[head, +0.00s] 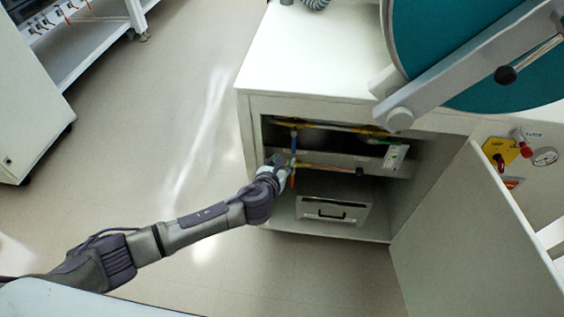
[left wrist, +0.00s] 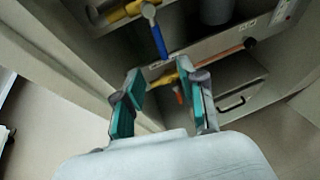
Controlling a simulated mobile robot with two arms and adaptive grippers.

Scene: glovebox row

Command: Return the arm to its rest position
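My left arm reaches from the lower left of the head view to an open cabinet (head: 243,160). My left gripper (head: 283,166) is at the left side of the cabinet opening, near a blue-handled valve (head: 294,142). In the left wrist view my left gripper (left wrist: 163,92) has its two teal-padded fingers apart, with nothing seen held between them. The blue handle (left wrist: 158,40) is just beyond the fingertips; I cannot tell if they touch. A yellow fitting (left wrist: 184,66) shows behind the right finger. My right gripper is not in view.
The cabinet door (head: 470,250) stands open at the right. Yellow pipes (head: 335,125) run inside the cabinet, above a drawer-like box with a black handle (head: 330,213). A round teal hatch (head: 440,45) is above. The floor (head: 150,130) left of the cabinet is clear.

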